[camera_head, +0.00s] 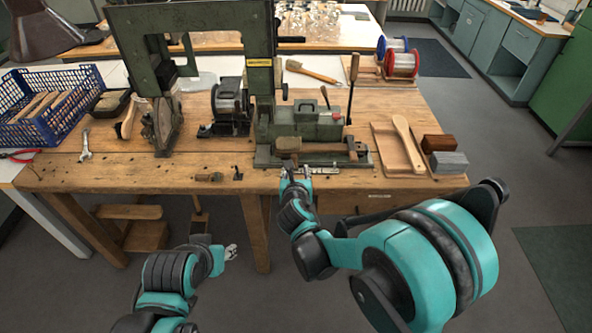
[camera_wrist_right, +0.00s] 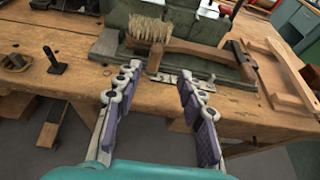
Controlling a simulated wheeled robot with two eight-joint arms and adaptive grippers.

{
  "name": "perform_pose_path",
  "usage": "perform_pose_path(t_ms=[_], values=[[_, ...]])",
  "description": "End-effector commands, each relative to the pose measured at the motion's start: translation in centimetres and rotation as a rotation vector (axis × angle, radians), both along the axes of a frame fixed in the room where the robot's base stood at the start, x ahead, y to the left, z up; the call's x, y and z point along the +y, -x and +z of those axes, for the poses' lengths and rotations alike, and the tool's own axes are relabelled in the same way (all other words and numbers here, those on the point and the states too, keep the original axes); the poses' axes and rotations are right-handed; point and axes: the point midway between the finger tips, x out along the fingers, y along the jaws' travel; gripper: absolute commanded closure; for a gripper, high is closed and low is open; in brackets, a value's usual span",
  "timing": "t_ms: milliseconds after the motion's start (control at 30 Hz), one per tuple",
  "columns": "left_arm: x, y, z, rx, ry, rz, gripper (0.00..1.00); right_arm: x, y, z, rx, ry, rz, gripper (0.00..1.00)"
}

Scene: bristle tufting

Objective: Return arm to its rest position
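My right gripper (camera_head: 295,174) is at the front edge of the workbench (camera_head: 140,177), just in front of the green tufting machine's base. In the right wrist view its two fingers (camera_wrist_right: 156,90) are spread apart with nothing between them. Ahead of them lies a wooden-handled brush (camera_wrist_right: 190,45) with pale bristles, resting on the machine base (camera_wrist_right: 215,62). A small metal plate (camera_wrist_right: 180,80) lies in front of the brush. My left gripper (camera_head: 231,252) hangs low in front of the bench, away from any object; it is too small to tell whether it is open.
A blue crate (camera_head: 50,105) and a wrench (camera_head: 86,145) are at the bench's left. A wooden tray (camera_head: 392,150), a paddle (camera_head: 407,142) and two blocks (camera_head: 448,161) are at the right. The tall green frame (camera_head: 190,18) rises at centre. Floor at right is clear.

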Motion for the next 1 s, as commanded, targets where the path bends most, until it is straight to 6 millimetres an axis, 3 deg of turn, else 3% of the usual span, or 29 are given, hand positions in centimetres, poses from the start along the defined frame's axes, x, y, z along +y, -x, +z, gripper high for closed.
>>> perform_pose_path(t_ms=[300,467,567,700,900,1000], values=[[0.0,0.0,0.0,0.000,0.000,0.000,0.60,-0.4,0.1,0.2,0.006,-0.027,-0.017,0.60],[0.0,0.0,0.0,0.000,0.000,0.000,0.60,-4.0,1.7,1.8,0.056,-0.291,-0.181,0.60],[0.0,0.0,0.0,0.000,0.000,0.000,0.60,-7.7,4.2,3.2,0.102,-0.599,-0.385,0.60],[0.0,0.0,0.0,0.000,0.000,0.000,0.60,-12.4,9.0,4.4,0.144,-1.073,-0.722,0.60],[0.0,0.0,0.0,0.000,0.000,0.000,0.60,-16.7,17.2,4.6,0.136,-1.719,-1.239,0.60],[0.0,0.0,0.0,0.000,0.000,0.000,0.60,-17.6,21.1,4.1,0.104,-2.000,-1.489,0.60]])
